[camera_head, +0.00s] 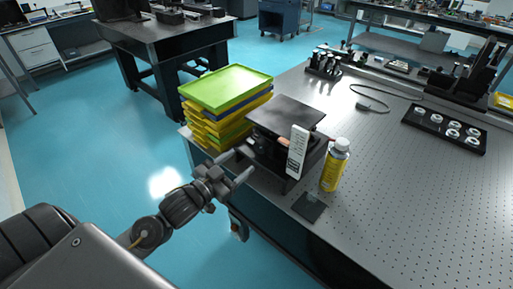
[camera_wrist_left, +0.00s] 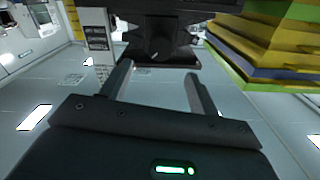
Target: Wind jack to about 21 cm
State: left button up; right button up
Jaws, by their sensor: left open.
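The lab jack (camera_head: 286,113) stands near the front left corner of the perforated optical table, with a dark flat top plate. A white scale (camera_head: 298,147) stands upright at its side; its numbers are too small to read. My left gripper (camera_head: 241,166) points at the jack's near left side, open and empty. In the left wrist view the jack's dark winding knob (camera_wrist_left: 157,40) lies just beyond and between my two spread fingers (camera_wrist_left: 159,84), with no visible contact. The scale also shows there (camera_wrist_left: 97,40). My right gripper is not in view.
A stack of yellow, blue and green trays (camera_head: 226,88) stands close left of the jack. A dark tray with round parts (camera_head: 445,127) lies farther right. The table's middle is mostly clear.

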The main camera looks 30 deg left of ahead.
aim_at(258, 147)
pick_arm(q)
jog(key=p+x, duration=0.1)
jog(key=x, duration=0.6)
jog(key=shift+w, duration=0.25)
jog(key=shift+w+d, duration=0.15)
jog(key=shift+w, duration=0.5)
jog(key=shift+c, duration=0.4)
jog(key=c, duration=0.9)
jog(key=shift+m, duration=0.4)
